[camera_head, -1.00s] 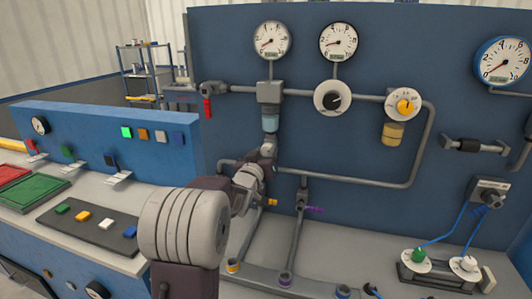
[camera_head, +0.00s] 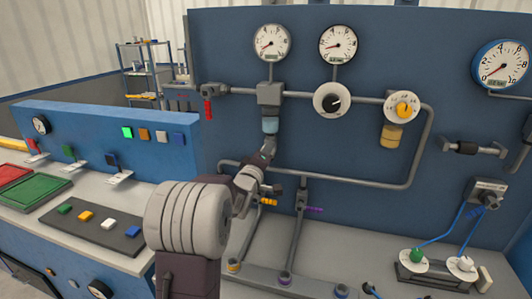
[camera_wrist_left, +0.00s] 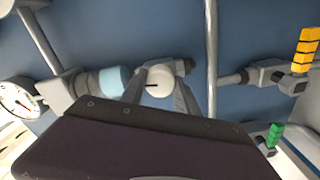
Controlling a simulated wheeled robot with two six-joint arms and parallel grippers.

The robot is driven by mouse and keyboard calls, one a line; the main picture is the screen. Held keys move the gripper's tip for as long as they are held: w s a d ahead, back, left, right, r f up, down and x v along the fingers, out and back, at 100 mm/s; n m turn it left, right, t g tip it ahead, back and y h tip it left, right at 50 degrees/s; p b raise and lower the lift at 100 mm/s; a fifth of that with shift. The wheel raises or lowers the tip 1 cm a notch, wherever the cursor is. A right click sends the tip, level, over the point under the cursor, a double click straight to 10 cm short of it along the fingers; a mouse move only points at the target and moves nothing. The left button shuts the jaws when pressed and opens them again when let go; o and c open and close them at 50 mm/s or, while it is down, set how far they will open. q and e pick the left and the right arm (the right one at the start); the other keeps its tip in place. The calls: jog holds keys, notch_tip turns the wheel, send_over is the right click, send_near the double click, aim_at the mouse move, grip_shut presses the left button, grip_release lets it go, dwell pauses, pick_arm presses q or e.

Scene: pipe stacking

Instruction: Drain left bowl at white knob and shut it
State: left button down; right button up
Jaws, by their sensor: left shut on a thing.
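The left bowl (camera_head: 270,125) is pale blue and see-through. It hangs under a grey housing on the upper pipe, and it also shows in the left wrist view (camera_wrist_left: 113,80). The round white knob (camera_wrist_left: 159,80), with a short dark line on its face, is just below the bowl. My left gripper (camera_head: 268,150) is at the bowl's lower end and hides the knob in the head view. In the left wrist view its fingers (camera_wrist_left: 160,88) stand on both sides of the knob, shut on it. The liquid level is hard to tell. My right gripper is not in view.
A second bowl, amber (camera_head: 391,136), hangs to the right under a yellow knob (camera_head: 404,110). A lower pipe (camera_head: 350,182) runs just below my gripper. A valve with a yellow handle (camera_wrist_left: 307,50) is beyond it. A red handle (camera_head: 208,108) hangs at upper left.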

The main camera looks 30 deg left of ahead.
pick_arm(q)
jog(key=shift+n, duration=1)
jog(key=c, duration=0.9)
grip_release()
jog(key=v, duration=0.9)
